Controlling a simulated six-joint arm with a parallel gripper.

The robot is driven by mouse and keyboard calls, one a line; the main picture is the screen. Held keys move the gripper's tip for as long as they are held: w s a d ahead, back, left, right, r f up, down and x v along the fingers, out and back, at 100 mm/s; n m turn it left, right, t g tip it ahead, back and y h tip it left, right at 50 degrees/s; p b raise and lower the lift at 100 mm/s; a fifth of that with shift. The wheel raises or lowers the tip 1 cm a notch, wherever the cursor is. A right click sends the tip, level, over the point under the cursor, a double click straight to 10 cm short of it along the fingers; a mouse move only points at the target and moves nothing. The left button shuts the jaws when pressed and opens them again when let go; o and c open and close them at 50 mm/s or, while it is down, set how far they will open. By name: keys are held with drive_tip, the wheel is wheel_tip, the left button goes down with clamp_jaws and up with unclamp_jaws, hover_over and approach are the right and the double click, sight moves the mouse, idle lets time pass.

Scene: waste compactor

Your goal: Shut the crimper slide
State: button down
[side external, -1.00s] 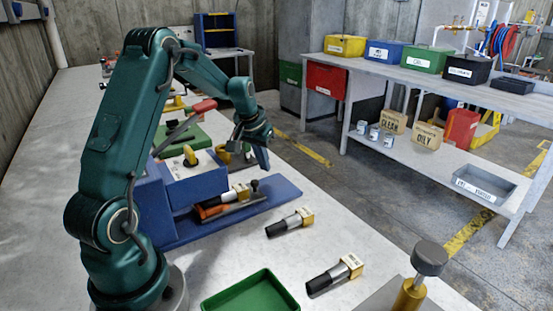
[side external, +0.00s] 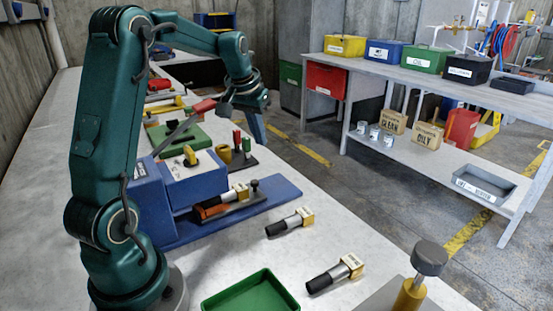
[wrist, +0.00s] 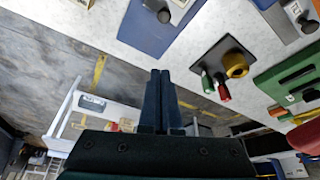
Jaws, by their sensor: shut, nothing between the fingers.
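The blue crimper (side external: 190,183) stands on the bench to the right of my arm's base. Its slide (side external: 238,206) is a low grey carriage on the blue base plate, with a dark upright knob (side external: 255,185) at its outer end. A hose fitting with an orange, black and brass look (side external: 222,200) lies at the slide. The base plate (wrist: 140,28) and knob (wrist: 163,14) show at the top of the wrist view. My gripper (side external: 262,143) is shut and empty, raised beyond the crimper and clear of the knob. Its two fingers are together in the wrist view (wrist: 160,73).
A dark stand with red and green pegs and a yellow ring (side external: 240,152) sits behind the crimper, near the green block (side external: 180,136). Two loose fittings (side external: 290,222) (side external: 335,273) and a green tray (side external: 250,292) lie in front. A grey shelf table (side external: 440,78) stands across the aisle.

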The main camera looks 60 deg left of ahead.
drive_tip(key=x, duration=0.9)
drive_tip(key=shift+s+f, duration=0.1)
drive_tip(key=shift+s+d, duration=0.15)
drive_tip(key=shift+s, duration=0.15)
drive_tip(key=shift+s+d+f, duration=0.1)
drive_tip(key=shift+s+d, duration=0.25)
drive_tip(key=shift+s, duration=0.35)
drive_tip(key=shift+s+d+f, duration=0.1)
drive_tip(key=shift+s+d, duration=0.3)
drive_tip(key=shift+s, duration=0.35)
drive_tip(key=shift+s, duration=1.3)
